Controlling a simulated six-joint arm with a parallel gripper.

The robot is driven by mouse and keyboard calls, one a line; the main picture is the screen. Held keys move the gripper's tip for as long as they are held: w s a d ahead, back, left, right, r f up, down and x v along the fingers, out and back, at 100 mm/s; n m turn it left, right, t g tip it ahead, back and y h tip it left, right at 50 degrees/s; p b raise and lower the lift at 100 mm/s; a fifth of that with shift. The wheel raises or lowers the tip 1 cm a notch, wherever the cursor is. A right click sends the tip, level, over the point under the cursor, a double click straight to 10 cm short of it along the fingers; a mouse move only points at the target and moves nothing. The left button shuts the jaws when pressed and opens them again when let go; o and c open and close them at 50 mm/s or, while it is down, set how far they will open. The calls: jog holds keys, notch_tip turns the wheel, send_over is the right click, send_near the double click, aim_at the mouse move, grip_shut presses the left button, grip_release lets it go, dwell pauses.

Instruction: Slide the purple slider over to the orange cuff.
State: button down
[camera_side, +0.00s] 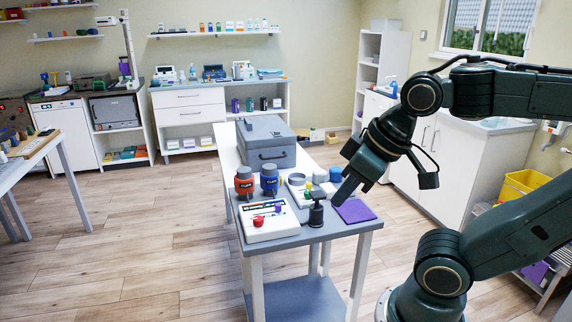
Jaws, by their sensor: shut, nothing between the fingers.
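A white panel device (268,222) lies at the near left of the table, with a coloured strip, a red knob and a small purple piece (278,208), which looks like the purple slider. I cannot clearly make out an orange cuff; an orange-red pot (244,183) with a dark top stands behind the panel. My gripper (338,201) points down over the table's right part, to the right of the panel and apart from it. It is shut and empty. The gap between its tip and the table is hard to judge.
A black stamp-like object (316,213) stands just left of my gripper; a purple cloth (355,210) lies to its right. A blue pot (269,179), a white tray (297,192) with small coloured things, and a grey case (266,140) stand farther back.

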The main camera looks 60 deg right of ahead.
dwell(0.4)
jog(key=c, duration=1.4)
grip_release()
jog(key=shift+w+r, duration=0.1)
jog(key=shift+o, duration=0.4)
jog(key=shift+w+d+r, duration=0.1)
jog(key=shift+w, duration=0.15)
jog(key=w+d+r+m+g, duration=0.15)
jog(key=w+d, duration=0.25)
jog(key=w, duration=0.4)
jog(key=w+d+m+g, duration=0.2)
jog(key=w+d+m, duration=0.1)
jog(key=w+d, duration=0.3)
jog(key=w+d+f+m+g, duration=0.2)
jog(key=w+d+f+m, duration=0.2)
jog(key=w+d+f, duration=0.7)
jog(key=shift+w+d, duration=0.5)
jog(key=shift+d, duration=0.6)
jog(key=shift+f+m, duration=0.1)
jog(key=shift+m, duration=0.15)
